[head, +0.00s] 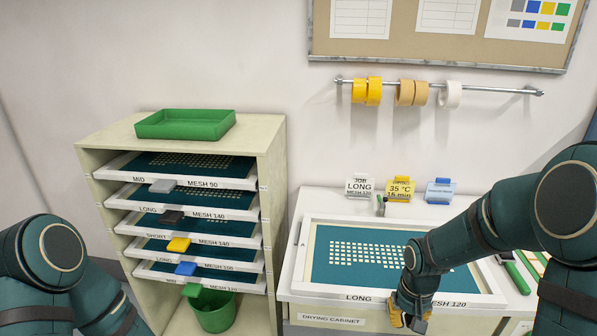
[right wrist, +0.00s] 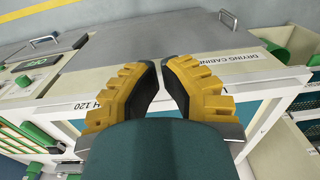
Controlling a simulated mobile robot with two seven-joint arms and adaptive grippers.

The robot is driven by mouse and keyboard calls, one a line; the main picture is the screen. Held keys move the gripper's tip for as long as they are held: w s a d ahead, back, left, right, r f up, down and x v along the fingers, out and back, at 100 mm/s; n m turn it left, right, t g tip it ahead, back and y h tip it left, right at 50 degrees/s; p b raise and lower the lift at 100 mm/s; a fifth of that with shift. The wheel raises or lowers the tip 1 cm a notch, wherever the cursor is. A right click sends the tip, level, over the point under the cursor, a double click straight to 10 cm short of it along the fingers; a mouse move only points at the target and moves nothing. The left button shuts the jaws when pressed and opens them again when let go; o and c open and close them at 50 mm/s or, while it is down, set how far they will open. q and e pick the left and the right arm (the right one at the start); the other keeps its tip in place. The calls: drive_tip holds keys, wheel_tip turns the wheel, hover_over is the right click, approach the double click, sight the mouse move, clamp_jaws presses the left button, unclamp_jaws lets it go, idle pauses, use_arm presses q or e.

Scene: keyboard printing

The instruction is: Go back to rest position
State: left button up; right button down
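My right arm comes in from the right side of the head view. Its gripper (head: 410,322) points down at the front edge of the framed screen (head: 300,262) labelled LONG MESH 120, on top of the drying cabinet (head: 372,320). In the right wrist view, my right gripper's two yellow fingertips (right wrist: 159,65) are close together with a narrow gap and nothing between them. I cannot tell whether the gripper touches the frame or cabinet. Part of my left arm (head: 45,265) shows at the lower left; its gripper is out of view.
A shelf rack (head: 265,135) holds several mesh screens, with a green tray (head: 186,124) on top and a green bin (head: 214,314) below. Small signs (head: 400,189) stand behind the framed screen. Tape rolls (head: 405,92) hang on a wall rail. A gap separates rack and cabinet.

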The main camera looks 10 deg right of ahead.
drive_tip(key=s+a+f+y, duration=0.1)
drive_tip(key=s+a+f, duration=0.2)
drive_tip(key=a+f, duration=0.3)
drive_tip(key=s+a+f+t+y, duration=0.1)
drive_tip(key=s+a+f, duration=0.1)
drive_tip(key=a+f, duration=0.4)
drive_tip(key=s+a+f+y+b, duration=0.1)
drive_tip(key=s+a+f, duration=0.2)
drive_tip(key=a+f, duration=0.2)
drive_tip(key=shift+s+a+f+n+t+y, duration=0.35)
drive_tip(key=shift+a+f+n+t+y, duration=0.05)
drive_tip(key=shift+a, duration=0.3)
